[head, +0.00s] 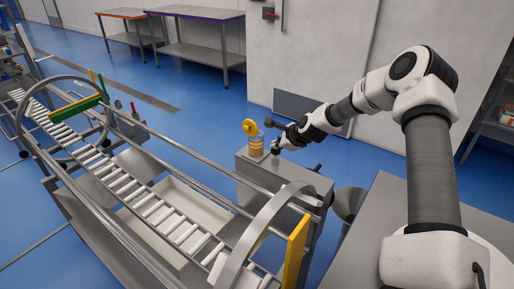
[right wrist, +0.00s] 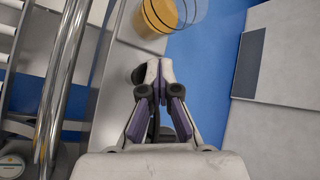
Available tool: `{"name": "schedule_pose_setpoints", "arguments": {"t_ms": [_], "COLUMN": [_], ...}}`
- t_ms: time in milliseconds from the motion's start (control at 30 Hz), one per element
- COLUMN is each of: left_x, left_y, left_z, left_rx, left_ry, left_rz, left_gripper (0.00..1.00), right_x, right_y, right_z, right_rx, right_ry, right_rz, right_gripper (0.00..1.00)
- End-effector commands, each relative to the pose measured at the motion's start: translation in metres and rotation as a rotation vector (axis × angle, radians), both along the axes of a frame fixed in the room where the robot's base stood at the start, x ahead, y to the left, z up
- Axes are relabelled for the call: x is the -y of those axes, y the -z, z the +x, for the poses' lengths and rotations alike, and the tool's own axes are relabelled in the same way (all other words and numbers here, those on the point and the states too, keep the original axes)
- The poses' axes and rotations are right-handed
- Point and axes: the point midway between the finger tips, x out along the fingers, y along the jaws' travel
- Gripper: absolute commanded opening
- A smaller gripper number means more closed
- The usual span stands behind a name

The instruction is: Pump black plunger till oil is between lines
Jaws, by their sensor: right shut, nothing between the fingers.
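A clear oil jar with amber oil (head: 257,147) stands on a grey metal cabinet (head: 310,178) beside the conveyor. It shows partly at the top of the right wrist view (right wrist: 163,16). I cannot read its level lines clearly. A round black knob, apparently the plunger top (right wrist: 140,75), is partly hidden behind my right fingertips in the right wrist view. My right gripper (head: 275,150) is shut and empty, pointing down over the cabinet just right of the jar. In the right wrist view its fingertips (right wrist: 159,68) meet over the knob's right side; contact is unclear. My left gripper is out of view.
A yellow disc (head: 249,127) shows just above the jar. A roller conveyor with steel rails (head: 190,130) runs along the left, with a curved guard (head: 265,225) near the cabinet. A grey bin (head: 349,203) stands right of the cabinet.

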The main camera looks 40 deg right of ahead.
Motion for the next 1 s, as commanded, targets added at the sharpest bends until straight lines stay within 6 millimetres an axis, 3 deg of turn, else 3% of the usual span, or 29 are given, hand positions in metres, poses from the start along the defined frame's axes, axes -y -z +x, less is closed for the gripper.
{"name": "schedule_pose_setpoints", "arguments": {"t_ms": [433,800,1000], "left_x": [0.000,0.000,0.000], "left_y": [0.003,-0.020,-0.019], "left_z": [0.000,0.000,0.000], "left_rx": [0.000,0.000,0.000], "left_ry": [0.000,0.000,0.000], "left_rz": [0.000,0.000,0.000], "left_gripper": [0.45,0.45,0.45], "right_x": [0.000,0.000,0.000], "right_y": [0.004,-0.021,-0.021], "right_z": [0.000,0.000,0.000], "right_rx": [-0.002,-0.001,-0.001], "right_ry": [0.000,0.000,0.000], "right_rz": [0.001,0.001,0.001], "right_gripper": [0.00,0.00,0.00]}}
